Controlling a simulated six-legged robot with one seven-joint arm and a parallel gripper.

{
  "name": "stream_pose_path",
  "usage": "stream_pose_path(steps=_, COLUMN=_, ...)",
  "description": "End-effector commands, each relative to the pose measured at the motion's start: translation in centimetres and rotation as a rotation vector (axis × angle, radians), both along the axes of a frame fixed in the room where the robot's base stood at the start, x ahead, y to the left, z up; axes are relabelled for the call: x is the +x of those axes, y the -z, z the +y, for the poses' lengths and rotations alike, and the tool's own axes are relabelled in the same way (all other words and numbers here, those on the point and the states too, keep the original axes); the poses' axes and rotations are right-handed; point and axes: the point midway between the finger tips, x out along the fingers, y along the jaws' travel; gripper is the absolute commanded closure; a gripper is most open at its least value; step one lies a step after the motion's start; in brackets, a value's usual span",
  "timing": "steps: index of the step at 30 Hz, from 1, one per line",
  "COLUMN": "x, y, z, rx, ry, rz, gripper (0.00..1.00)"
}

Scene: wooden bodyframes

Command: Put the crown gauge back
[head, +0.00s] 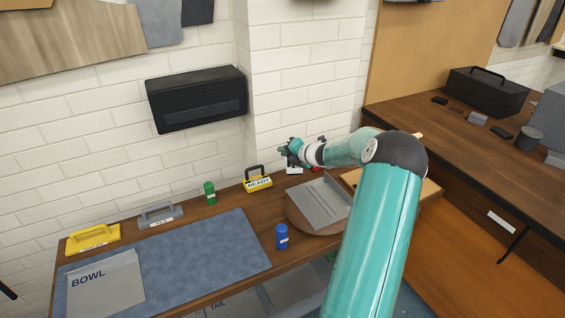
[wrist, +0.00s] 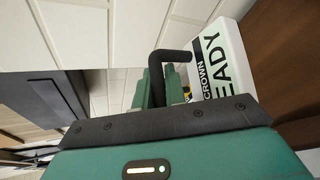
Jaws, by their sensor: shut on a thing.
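My gripper (head: 290,151) is raised near the wall corner, above the back edge of the workbench, at the far end of my teal arm. In the wrist view its fingers (wrist: 158,84) are shut on the black handle of a white block, the crown gauge (wrist: 226,62). The block's face reads "CROWN" and "READY", and it is tilted in the picture. In the head view the gauge (head: 294,169) is a small white shape just below the gripper, partly hidden. A yellow block with a black handle and a "READY" label (head: 258,184) stands on the bench to the left.
Along the bench's back edge stand a green bottle (head: 209,193), a grey handled block (head: 160,216) and a yellow one (head: 93,239). A blue mat (head: 200,255) bears a "BOWL" sheet. A black box (head: 197,100) hangs above.

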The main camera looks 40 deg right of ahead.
Motion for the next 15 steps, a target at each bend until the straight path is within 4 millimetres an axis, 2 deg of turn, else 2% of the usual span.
stream_pose_path(steps=4, x=1.7, y=2.0, z=-0.6, rx=0.0, ry=-0.004, rz=-0.003, gripper=1.0)
stream_pose_path(steps=11, x=2.7, y=3.4, z=-1.1, rx=0.0, ry=-0.002, rz=-0.001, gripper=1.0)
stream_pose_path(steps=15, x=2.6, y=5.6, z=-1.1, rx=0.002, ry=-0.001, rz=-0.001, gripper=1.0)
